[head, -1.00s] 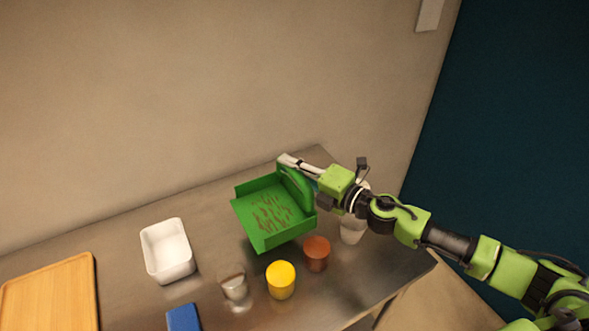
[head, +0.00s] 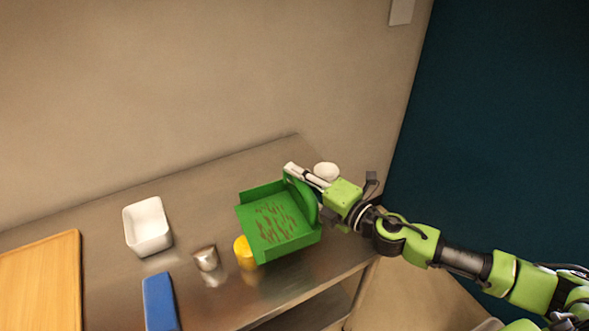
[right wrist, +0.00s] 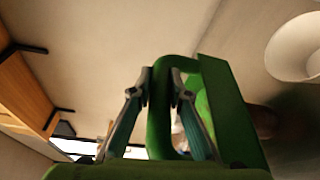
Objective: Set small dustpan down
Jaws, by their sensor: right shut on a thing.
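The small green dustpan (head: 301,240) is in the air above the right part of the metal table in the head view. Several reddish-brown bits or streaks show on its pan. My right gripper (head: 294,171) is shut on its looped handle, which also shows between the fingers in the right wrist view (right wrist: 159,110). The dustpan looks slightly tilted and partly covers a yellow cup (head: 242,247). I cannot tell its exact height above the table. My left gripper is not in view.
On the metal table (head: 205,210) are a white tub (head: 147,244), a metal cup (head: 207,262), a blue block-like item (head: 160,302) and a wooden board (head: 40,290). A white rounded item (head: 327,171) is behind my gripper. Bare table lies between tub and dustpan.

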